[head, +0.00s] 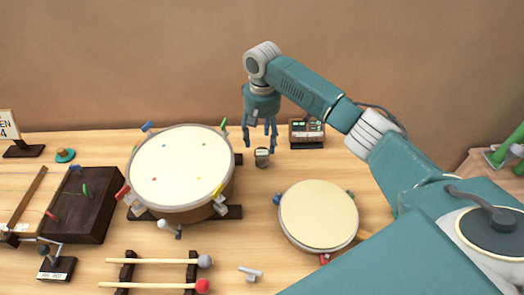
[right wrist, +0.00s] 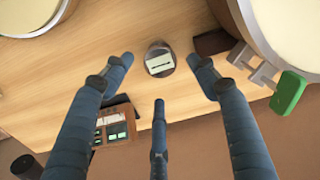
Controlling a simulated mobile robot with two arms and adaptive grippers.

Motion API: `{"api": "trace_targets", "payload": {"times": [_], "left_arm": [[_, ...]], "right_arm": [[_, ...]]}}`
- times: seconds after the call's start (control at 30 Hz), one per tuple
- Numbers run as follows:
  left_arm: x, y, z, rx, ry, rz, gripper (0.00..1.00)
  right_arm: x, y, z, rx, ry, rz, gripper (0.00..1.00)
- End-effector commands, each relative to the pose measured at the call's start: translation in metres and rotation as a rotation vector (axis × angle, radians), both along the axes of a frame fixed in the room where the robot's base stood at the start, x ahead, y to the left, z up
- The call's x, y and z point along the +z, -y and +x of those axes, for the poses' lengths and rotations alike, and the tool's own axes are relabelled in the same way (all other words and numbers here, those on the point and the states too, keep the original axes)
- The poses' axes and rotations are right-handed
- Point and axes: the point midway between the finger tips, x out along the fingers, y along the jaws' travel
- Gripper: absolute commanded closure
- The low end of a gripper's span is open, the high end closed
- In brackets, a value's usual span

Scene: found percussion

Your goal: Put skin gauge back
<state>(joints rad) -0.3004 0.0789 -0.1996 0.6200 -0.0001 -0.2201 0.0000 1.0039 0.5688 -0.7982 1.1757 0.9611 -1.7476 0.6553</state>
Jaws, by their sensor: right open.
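My left gripper is out of view.
A large drum (head: 180,167) stands left of the gauge and a smaller drum (head: 319,215) to the front right. A dark box with green displays (head: 306,133) stands at the back. Mallets (head: 155,261) lie on a rack in front. Bare wood surrounds the gauge.

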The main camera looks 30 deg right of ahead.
Motion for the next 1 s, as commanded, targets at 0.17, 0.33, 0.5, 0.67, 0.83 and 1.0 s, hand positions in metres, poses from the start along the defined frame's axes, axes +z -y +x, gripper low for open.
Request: {"api": "trace_targets", "payload": {"times": [0.17,0.33,0.5,0.67,0.83,1.0], "left_arm": [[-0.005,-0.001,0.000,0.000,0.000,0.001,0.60],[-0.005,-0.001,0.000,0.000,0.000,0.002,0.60],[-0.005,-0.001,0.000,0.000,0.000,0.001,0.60],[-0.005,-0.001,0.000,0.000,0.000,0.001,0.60],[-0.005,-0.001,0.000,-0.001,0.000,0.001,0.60],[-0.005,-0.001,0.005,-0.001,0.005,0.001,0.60]], "right_arm": [[0.027,0.000,0.001,-0.001,0.002,0.001,0.41],[0.038,0.000,0.000,0.000,0.001,0.001,0.41],[0.039,0.000,0.000,0.000,0.000,0.001,0.41],[0.038,0.000,0.000,0.000,0.000,0.001,0.41],[0.038,0.000,0.000,0.000,0.000,0.001,0.41],[0.038,0.000,0.000,0.000,-0.001,0.001,0.41]]}}
